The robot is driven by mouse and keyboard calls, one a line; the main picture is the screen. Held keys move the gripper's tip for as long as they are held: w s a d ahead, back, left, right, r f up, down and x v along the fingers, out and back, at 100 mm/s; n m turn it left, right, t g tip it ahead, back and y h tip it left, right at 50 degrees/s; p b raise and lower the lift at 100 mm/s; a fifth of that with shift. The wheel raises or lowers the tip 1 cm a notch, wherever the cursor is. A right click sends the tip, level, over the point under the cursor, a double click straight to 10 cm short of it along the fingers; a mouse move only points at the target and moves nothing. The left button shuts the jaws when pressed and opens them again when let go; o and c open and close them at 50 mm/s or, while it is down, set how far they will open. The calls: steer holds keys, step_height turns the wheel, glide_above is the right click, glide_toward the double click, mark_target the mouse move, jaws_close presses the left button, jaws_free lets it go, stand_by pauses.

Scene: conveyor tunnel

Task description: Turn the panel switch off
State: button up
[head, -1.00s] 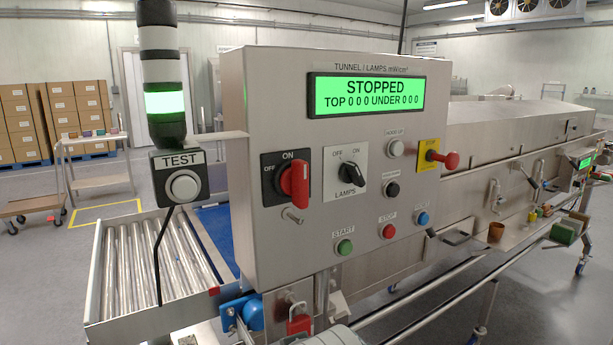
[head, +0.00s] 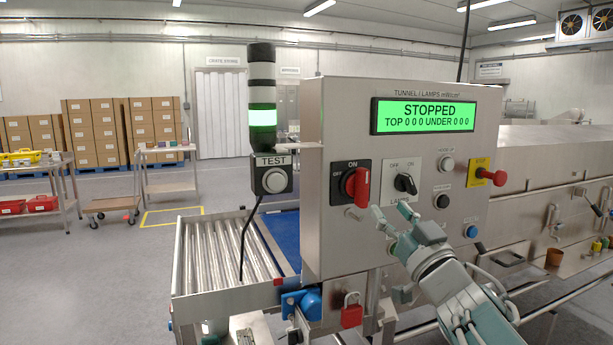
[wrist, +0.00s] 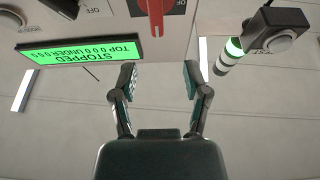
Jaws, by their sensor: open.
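The panel switch is a red rotary handle (head: 361,187) on a black plate marked OFF and ON, on the left of the steel control panel (head: 335,245). Its handle stands upright, in line with the ON mark. In the wrist view, which is upside down, the red handle (wrist: 155,14) is at the top edge, beyond the fingertips. My gripper (head: 396,225) is in front of the panel, below and right of the switch, and touches nothing that I can see. Its fingers are spread and empty in the wrist view (wrist: 160,80).
The black LAMPS knob (head: 404,183) is just right of the switch. A red stop knob (head: 492,177) sticks out at the panel's right. The TEST button box (head: 272,175) and light tower (head: 262,100) stand left. A red padlock (head: 351,312) hangs below. The display (head: 423,116) reads STOPPED.

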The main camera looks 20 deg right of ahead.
mark_target(367, 178)
steer(key=x, duration=1.1)
steer(key=shift+d, duration=0.15)
steer(key=shift+d, duration=0.1)
jaws_close()
